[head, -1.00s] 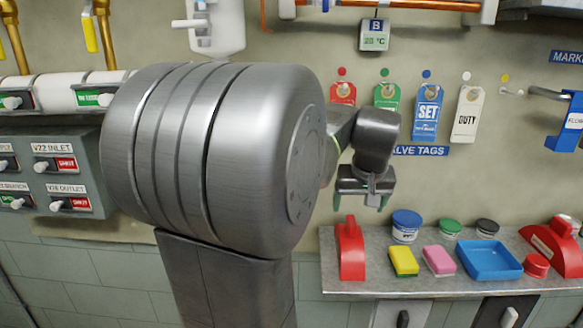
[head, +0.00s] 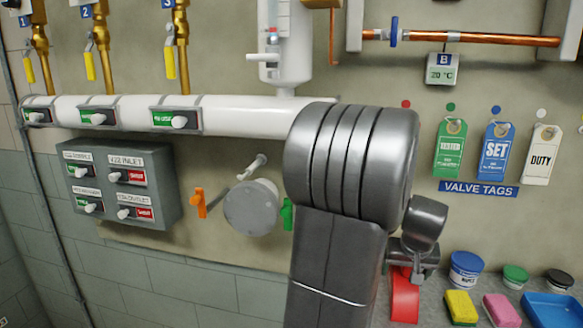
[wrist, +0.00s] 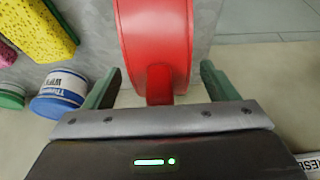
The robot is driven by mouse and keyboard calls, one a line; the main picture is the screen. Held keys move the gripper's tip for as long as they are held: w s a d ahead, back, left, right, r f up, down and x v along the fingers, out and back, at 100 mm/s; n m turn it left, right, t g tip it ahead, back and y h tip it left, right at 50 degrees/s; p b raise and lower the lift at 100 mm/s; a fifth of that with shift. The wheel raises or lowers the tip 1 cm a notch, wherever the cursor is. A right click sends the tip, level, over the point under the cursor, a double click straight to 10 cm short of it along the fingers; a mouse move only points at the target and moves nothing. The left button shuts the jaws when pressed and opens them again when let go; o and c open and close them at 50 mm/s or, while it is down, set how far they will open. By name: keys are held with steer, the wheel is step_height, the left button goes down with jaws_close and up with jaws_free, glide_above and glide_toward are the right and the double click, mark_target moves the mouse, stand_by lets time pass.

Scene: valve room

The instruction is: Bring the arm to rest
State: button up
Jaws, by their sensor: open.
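My gripper (head: 412,262) hangs at the end of my arm in the head view, low and just right of my large grey arm link. It is open. In the wrist view its two green fingers (wrist: 160,72) stand apart with a red object between or beyond them. That red object (wrist: 155,45) stands on the grey counter; it also shows under my gripper in the head view (head: 404,300), partly hidden. I cannot tell how much height separates them. Nothing is seen held.
The counter holds a blue-lidded tub (head: 466,268), a yellow sponge (head: 461,307), a pink sponge (head: 501,310) and a blue tray (head: 552,308). Valve tags (head: 497,150) hang above. A switch box (head: 120,187) and white pipe (head: 245,115) are on the wall at left.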

steer(key=shift+p, duration=0.4)
steer(key=shift+s+a+r, duration=0.1)
steer(key=shift+s+r, duration=0.2)
steer(key=shift+s, duration=0.05)
steer(key=shift+w, duration=0.1)
